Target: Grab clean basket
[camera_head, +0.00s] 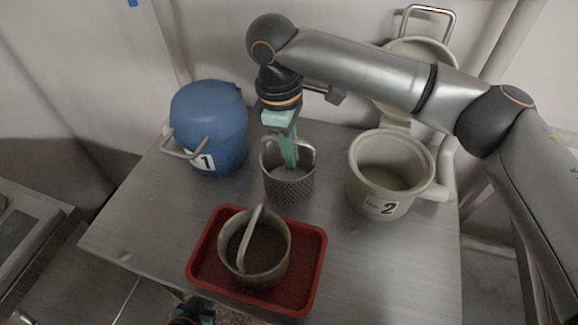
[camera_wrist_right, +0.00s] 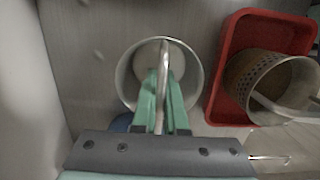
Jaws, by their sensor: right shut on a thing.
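A grey perforated metal basket (camera_head: 289,188) stands on the steel table in the middle of the head view. It also shows from above in the right wrist view (camera_wrist_right: 122,80), with a pale floor inside. My right gripper (camera_head: 290,163) reaches down over it, with green fingers. In the right wrist view, the fingers (camera_wrist_right: 161,88) are shut on the basket's metal handle (camera_wrist_right: 164,54). A second basket (camera_head: 254,277) with a raised handle sits in a red tray (camera_head: 318,262) in front. A small part of my left gripper (camera_head: 195,312) shows at the bottom edge; its fingers are unclear.
A blue lidded pot marked 1 (camera_head: 212,125) stands at the left of the table. An open beige pot marked 2 (camera_head: 361,190) stands close on the right. Another pale pot (camera_head: 440,48) is behind it. The wall is close behind; the table's (camera_head: 140,232) front left is clear.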

